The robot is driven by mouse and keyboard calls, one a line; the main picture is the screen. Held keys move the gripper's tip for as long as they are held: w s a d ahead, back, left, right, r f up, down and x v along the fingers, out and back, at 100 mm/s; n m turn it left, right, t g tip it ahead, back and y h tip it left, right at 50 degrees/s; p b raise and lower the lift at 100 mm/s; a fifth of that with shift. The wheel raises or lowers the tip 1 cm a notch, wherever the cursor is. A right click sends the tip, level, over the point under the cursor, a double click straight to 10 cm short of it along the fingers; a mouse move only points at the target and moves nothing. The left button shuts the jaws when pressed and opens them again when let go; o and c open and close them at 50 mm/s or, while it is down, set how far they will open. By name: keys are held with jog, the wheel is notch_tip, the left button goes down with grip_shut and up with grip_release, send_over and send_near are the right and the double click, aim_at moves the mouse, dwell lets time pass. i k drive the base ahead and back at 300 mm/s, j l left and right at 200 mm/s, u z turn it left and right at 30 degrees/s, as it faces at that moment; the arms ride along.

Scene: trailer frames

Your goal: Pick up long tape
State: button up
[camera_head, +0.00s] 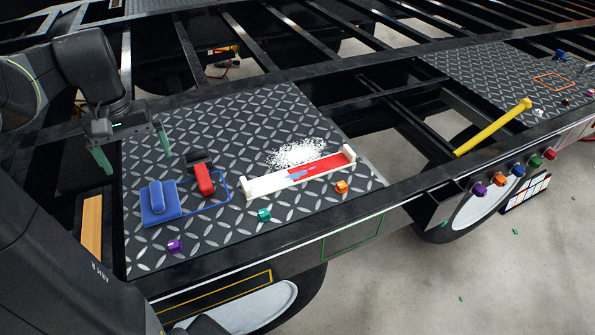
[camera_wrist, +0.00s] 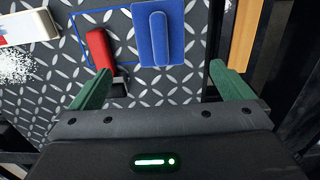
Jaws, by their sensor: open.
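A long red and white strip (camera_head: 300,173), which looks like the long tape, lies on the dark diamond plate (camera_head: 230,115) in the head view, with a raised white block at each end. A small part of it shows at the left edge of the wrist view (camera_wrist: 22,28). My gripper (camera_head: 134,150) is open and empty above the left part of the plate, well to the left of the strip. Its two green fingers are spread, and no object is between them in the wrist view (camera_wrist: 161,70).
A blue block with a handle (camera_head: 159,203) and a red and black tool (camera_head: 203,178) stand nearest my gripper. White bits (camera_head: 297,152) lie behind the strip. Purple (camera_head: 174,246), teal (camera_head: 264,214) and orange (camera_head: 341,187) pieces lie along the front. Open frame gaps lie beyond the plate.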

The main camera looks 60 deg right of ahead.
aim_at(288, 177)
jog(key=k+l, duration=0.2)
jog(key=l, duration=0.2)
jog(key=k+l, duration=0.15)
jog(key=l, duration=0.2)
jog(key=k+l, duration=0.2)
jog(key=l, duration=0.2)
jog(key=k+l, duration=0.15)
jog(key=l, duration=0.2)
jog(key=k+l+u, duration=0.1)
jog(key=l, duration=0.3)
jog(key=k, duration=0.1)
